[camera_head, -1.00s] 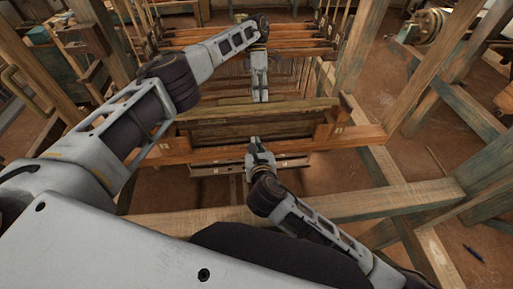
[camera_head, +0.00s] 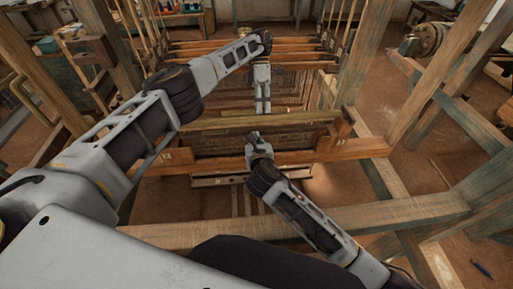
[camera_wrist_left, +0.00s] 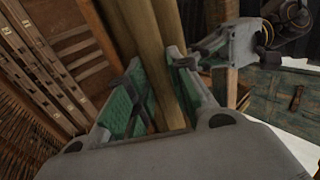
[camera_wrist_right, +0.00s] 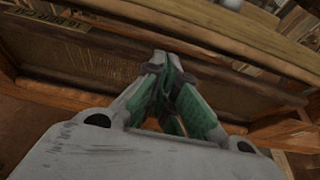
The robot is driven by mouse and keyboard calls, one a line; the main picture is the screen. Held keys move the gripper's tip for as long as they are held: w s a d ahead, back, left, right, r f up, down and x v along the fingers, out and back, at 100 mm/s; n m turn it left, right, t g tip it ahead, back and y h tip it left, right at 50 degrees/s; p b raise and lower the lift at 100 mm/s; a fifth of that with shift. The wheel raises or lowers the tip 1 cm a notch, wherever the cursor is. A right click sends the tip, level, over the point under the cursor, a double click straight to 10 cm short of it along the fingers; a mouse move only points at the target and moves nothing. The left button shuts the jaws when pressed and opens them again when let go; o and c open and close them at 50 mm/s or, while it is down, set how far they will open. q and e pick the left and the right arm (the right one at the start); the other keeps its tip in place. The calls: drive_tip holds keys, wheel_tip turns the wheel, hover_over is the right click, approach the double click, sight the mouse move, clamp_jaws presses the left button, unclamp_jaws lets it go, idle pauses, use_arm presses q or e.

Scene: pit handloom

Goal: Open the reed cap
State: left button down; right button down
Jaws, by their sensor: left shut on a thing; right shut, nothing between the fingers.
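The reed cap (camera_head: 215,121) is a long pale wooden bar along the top of the loom's batten. My left gripper (camera_head: 262,109) reaches down from the far side and is shut on the cap near its middle. In the left wrist view the bar (camera_wrist_left: 165,60) runs between its green-padded fingers. My right gripper (camera_head: 256,139) is shut and empty on the near side, just below the cap. In the right wrist view its closed fingertips (camera_wrist_right: 165,58) are in front of the dark reed (camera_wrist_right: 85,60), with the cap (camera_wrist_right: 225,32) above. I cannot tell if they touch the reed.
A wooden cross beam (camera_head: 350,146) lies at batten height. A thick frame beam (camera_head: 390,208) crosses nearer to me. Loom posts (camera_head: 362,60) rise at the right, and heddle bars (camera_head: 215,48) hang behind. Open floor shows at the right.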

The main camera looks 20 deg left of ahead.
sight(255, 116)
drive_tip(key=shift+w+a+r, duration=0.15)
drive_tip(key=shift+w+r, duration=0.25)
drive_tip(key=shift+r, duration=0.25)
drive_tip(key=shift+w+a+r, duration=0.1)
drive_tip(key=shift+w+r, duration=0.25)
drive_tip(key=shift+r, duration=0.5)
use_arm(q)
drive_tip(key=shift+d, duration=0.1)
use_arm(e)
drive_tip(key=shift+w+r, duration=0.1)
use_arm(q)
drive_tip(key=c, duration=1.3)
unclamp_jaws()
drive_tip(key=shift+f, duration=0.1)
use_arm(e)
drive_tip(key=shift+a, duration=0.1)
